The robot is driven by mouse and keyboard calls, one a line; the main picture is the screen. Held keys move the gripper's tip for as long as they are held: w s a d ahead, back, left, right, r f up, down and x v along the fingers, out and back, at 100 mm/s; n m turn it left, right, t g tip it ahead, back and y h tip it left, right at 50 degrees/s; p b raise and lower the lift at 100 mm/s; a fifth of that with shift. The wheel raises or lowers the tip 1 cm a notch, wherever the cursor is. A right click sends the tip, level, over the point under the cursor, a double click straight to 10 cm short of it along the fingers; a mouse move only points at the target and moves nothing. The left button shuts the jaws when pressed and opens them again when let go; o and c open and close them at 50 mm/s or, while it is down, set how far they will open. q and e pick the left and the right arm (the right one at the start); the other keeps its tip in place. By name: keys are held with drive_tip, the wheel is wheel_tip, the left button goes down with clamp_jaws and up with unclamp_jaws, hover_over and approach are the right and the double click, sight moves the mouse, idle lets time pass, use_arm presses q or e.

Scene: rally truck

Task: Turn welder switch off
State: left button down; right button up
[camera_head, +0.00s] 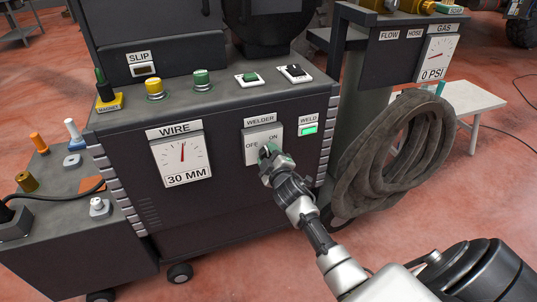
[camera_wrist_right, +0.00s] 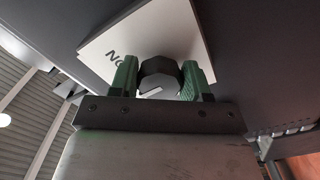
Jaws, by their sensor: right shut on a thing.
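The welder switch plate (camera_head: 258,136) is a light square marked OFF and ON on the dark front panel of the machine. My right gripper (camera_head: 268,152) is at this plate and hides its knob in the head view. In the right wrist view, the dark faceted knob (camera_wrist_right: 160,74) with a white line stands in front of the plate (camera_wrist_right: 108,42). My right gripper (camera_wrist_right: 164,84) has its green fingers shut on the knob, one on each side. The WELD light (camera_head: 309,130) beside the plate is lit green. My left gripper is not in view.
A wire gauge (camera_head: 182,157) reading 30 MM sits left of the switch. Several buttons and switches stand on the machine's top. A coiled grey hose (camera_head: 395,150) hangs at right, below a gas gauge (camera_head: 437,58). A white table (camera_head: 470,98) stands behind it.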

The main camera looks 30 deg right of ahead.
drive_tip(key=n, duration=0.2)
drive_tip(key=shift+n, duration=0.4)
drive_tip(key=n, duration=0.3)
drive_tip(key=shift+n, duration=0.3)
drive_tip(key=shift+r+n, duration=0.1)
drive_tip(key=shift+n, duration=1.4)
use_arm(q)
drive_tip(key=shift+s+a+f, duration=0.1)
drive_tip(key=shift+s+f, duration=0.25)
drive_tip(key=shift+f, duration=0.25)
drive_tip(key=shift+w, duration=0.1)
use_arm(e)
drive_tip(key=shift+n, duration=0.3)
drive_tip(key=o, duration=0.8)
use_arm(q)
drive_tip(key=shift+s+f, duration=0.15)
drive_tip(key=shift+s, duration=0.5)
use_arm(e)
drive_tip(key=shift+o, duration=0.6)
